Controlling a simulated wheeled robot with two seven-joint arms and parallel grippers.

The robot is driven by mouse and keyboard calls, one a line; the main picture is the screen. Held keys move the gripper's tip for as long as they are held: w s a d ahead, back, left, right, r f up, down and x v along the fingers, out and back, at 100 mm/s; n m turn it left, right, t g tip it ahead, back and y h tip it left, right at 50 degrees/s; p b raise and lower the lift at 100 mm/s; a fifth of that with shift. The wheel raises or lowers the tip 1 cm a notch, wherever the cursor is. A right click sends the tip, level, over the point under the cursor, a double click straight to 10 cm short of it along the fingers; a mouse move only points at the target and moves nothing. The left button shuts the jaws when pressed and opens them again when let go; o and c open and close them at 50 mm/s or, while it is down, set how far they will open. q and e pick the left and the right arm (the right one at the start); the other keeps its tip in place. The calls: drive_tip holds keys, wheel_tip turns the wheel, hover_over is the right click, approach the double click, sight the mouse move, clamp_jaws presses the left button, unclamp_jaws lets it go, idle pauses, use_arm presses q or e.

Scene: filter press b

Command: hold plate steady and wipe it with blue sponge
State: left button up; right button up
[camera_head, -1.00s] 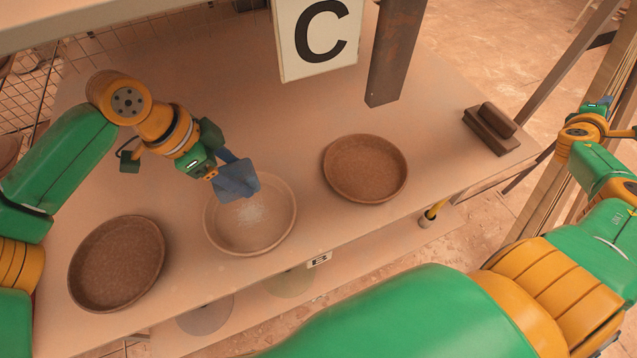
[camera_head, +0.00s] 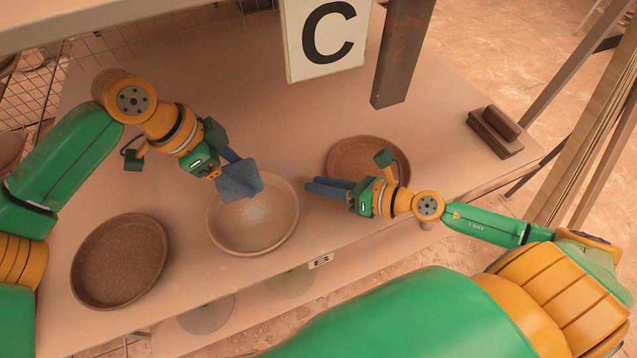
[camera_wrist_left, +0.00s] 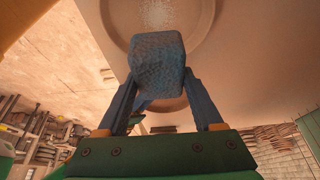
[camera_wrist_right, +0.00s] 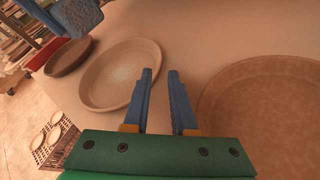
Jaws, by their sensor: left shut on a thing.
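The blue sponge (camera_head: 240,179) is in my left gripper (camera_head: 232,172), over the upper rim of the middle plate. My left gripper is shut on it; the left wrist view shows the sponge (camera_wrist_left: 157,62) between the fingers. The middle plate (camera_head: 262,232) is pale and shallow, with a whitish patch near its centre. It lies on the table, and I cannot tell if the sponge touches it. My right gripper (camera_head: 310,188) is just right of this plate, pointing at its rim. In the right wrist view its fingers (camera_wrist_right: 163,75) are apart and empty, near the plate (camera_wrist_right: 118,75).
A brown plate (camera_head: 118,262) lies to the left and another brown plate (camera_head: 352,150) lies behind my right gripper. A dark brown block (camera_head: 496,131) sits at the table's right. A C sign (camera_head: 325,62) and a rusty post (camera_head: 402,55) hang above. The table's middle back is clear.

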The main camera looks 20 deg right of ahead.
sight(277, 178)
drive_tip(key=shift+a, duration=0.35)
drive_tip(key=x, duration=1.1)
drive_tip(key=shift+w+a+f, duration=0.15)
drive_tip(key=shift+w, duration=0.1)
clamp_jaws()
idle(0.5)
